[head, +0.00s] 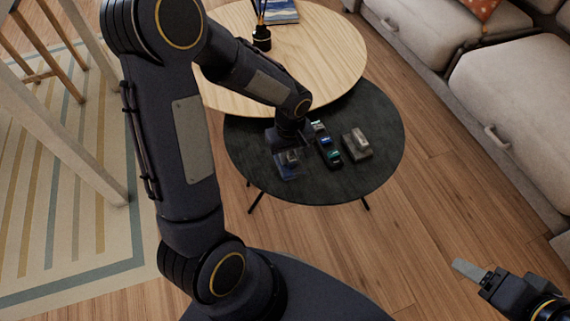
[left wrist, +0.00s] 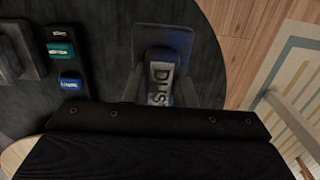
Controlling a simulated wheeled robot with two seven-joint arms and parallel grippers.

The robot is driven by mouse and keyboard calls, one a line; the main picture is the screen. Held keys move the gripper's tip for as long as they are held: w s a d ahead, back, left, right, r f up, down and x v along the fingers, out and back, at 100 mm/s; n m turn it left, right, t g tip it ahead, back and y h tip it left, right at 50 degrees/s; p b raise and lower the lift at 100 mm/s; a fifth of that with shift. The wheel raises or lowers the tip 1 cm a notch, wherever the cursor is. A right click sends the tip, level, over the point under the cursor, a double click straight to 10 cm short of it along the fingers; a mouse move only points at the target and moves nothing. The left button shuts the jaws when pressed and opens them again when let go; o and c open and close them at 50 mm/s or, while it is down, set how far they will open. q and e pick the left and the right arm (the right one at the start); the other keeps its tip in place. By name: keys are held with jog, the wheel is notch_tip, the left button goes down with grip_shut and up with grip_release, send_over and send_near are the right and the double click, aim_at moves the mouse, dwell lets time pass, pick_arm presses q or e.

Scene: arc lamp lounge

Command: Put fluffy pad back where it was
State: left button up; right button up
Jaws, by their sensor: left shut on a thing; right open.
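My left gripper (head: 290,150) is low over the dark round table (head: 375,112). It is shut on a small dark grey block lettered "DUS" (left wrist: 160,82), which I take to be the fluffy pad; no fluffy surface shows. In the left wrist view the pad is between the fingers, over a dark blue square (left wrist: 165,42). The blue square also shows in the head view (head: 288,173). I cannot tell whether pad and square touch. My right gripper (head: 470,270) is open and empty at the lower right, over the floor, away from the table.
A dark rack with several small coloured pieces (head: 330,157) stands just right of my left gripper. A grey block on a flat base (head: 357,145) is further right. A higher pale wooden table (head: 345,50) adjoins behind. A sofa (head: 520,95) is on the right. The dark table's right side is bare.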

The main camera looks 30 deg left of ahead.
pick_arm(q)
jog(key=shift+w+a+f, duration=0.15)
jog(key=shift+a+f, duration=0.5)
jog(key=shift+f, duration=0.2)
jog(key=shift+a+f+b, duration=0.1)
jog(key=shift+f+b, duration=0.75)
jog(key=shift+f, duration=0.75)
jog(key=shift+f, duration=0.2)
jog(key=o, duration=1)
jog(key=shift+c, duration=0.2)
jog(key=shift+r, duration=0.15)
